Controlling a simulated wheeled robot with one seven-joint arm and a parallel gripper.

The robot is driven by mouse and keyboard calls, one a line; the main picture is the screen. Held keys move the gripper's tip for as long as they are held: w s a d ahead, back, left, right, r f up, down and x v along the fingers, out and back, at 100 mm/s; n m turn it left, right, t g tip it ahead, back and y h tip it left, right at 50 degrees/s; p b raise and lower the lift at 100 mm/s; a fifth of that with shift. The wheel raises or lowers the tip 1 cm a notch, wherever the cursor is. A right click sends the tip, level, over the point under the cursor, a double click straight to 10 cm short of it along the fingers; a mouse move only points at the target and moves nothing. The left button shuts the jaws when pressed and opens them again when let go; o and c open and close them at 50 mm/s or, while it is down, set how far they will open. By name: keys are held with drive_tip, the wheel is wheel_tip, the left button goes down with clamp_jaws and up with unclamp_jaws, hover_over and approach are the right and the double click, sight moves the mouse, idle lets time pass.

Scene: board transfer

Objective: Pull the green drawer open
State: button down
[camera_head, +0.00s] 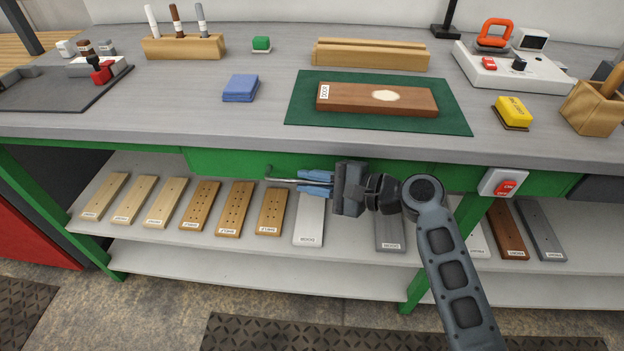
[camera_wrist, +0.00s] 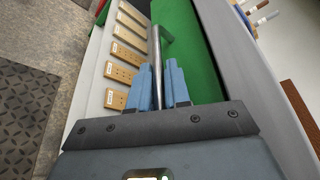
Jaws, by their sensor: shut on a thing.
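The green drawer front (camera_head: 225,162) sits under the front edge of the workbench top in the head view. It also shows in the wrist view (camera_wrist: 192,48). A thin metal bar handle (camera_head: 282,180) runs along it; in the wrist view the handle (camera_wrist: 156,50) reaches up from between my blue fingers. My gripper (camera_head: 316,183) comes from the right and is shut on the handle, with the fingers on either side of the bar (camera_wrist: 160,86). My gripper hides the right part of the handle. I see no clear gap above the drawer front, and I cannot tell whether it is slightly out.
A shelf (camera_head: 180,252) below holds several wooden and grey boards. On the bench lie a green mat (camera_head: 300,113) with a brown board (camera_head: 350,98) and blue cloths (camera_head: 240,88). Floor in front is clear.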

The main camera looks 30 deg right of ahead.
drive_tip(key=s+a+p, duration=0.2)
drive_tip(key=s+a, duration=0.5)
drive_tip(key=s, duration=0.2)
drive_tip(key=s+a+p, duration=0.3)
drive_tip(key=s+a, duration=0.4)
drive_tip(key=s, duration=0.3)
drive_tip(key=shift+s, duration=0.1)
drive_tip(key=c, duration=1.4)
unclamp_jaws()
drive_tip(key=shift+c, duration=0.2)
drive_tip(key=shift+d, duration=0.1)
drive_tip(key=v, duration=0.7)
drive_tip(key=shift+s+d+b, duration=0.2)
drive_tip(key=shift+s+b, duration=0.15)
